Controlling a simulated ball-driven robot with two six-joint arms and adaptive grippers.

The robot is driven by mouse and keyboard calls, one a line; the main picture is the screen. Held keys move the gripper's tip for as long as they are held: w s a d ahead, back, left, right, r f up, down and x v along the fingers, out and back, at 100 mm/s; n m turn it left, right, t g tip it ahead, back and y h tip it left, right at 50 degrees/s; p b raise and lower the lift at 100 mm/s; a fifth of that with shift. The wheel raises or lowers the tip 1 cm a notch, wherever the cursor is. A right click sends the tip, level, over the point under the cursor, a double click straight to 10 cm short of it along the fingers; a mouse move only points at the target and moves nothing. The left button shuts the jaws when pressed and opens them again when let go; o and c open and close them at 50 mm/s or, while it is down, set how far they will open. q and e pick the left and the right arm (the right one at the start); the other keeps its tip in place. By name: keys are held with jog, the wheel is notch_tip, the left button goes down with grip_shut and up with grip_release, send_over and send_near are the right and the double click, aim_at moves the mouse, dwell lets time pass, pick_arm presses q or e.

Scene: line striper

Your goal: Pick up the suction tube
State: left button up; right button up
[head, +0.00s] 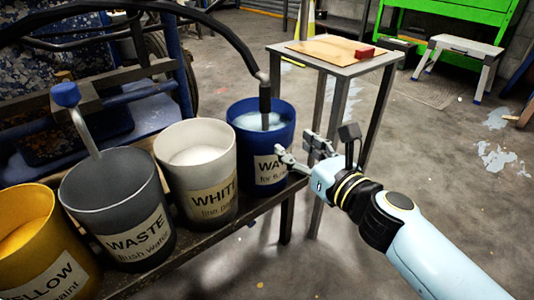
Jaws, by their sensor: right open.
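A black hose (232,38) arches in from the upper left and ends in a dark upright tube (265,100), which looks like the suction tube. Its lower end stands in the pale liquid of the blue water bucket (245,137). My right gripper (293,150) is open and empty, just right of the blue bucket's wall and below its rim, apart from the tube. Whether it touches the bucket I cannot tell. My left gripper is out of view.
A white bucket (196,178), a grey waste bucket (125,205) holding a blue-capped grey tube (83,122), and a yellow bucket (45,255) share the dark bench. A small table (345,68) with a board and red block stands behind. Floor at right is largely free.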

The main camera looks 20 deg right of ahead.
jog(key=t, duration=0.1)
send_near(268, 103)
jog(key=w, duration=0.3)
jog(key=w+a, duration=0.1)
jog(key=w, duration=0.1)
jog(key=shift+w+r+p, duration=0.1)
jog(key=shift+r+p, duration=0.1)
jog(key=shift+p, duration=0.15)
jog(key=shift+w+a+f+b, duration=0.1)
jog(key=shift+w+a+b, duration=0.05)
jog(key=shift+w, duration=0.85)
jog(key=shift+w+a+f+b, duration=0.15)
jog(key=shift+w+a, duration=0.05)
jog(key=shift+w, duration=0.8)
jog(key=shift+w+a+f+b, duration=0.1)
jog(key=shift+w+a+b, duration=0.05)
jog(key=shift+w, duration=0.8)
grip_shut()
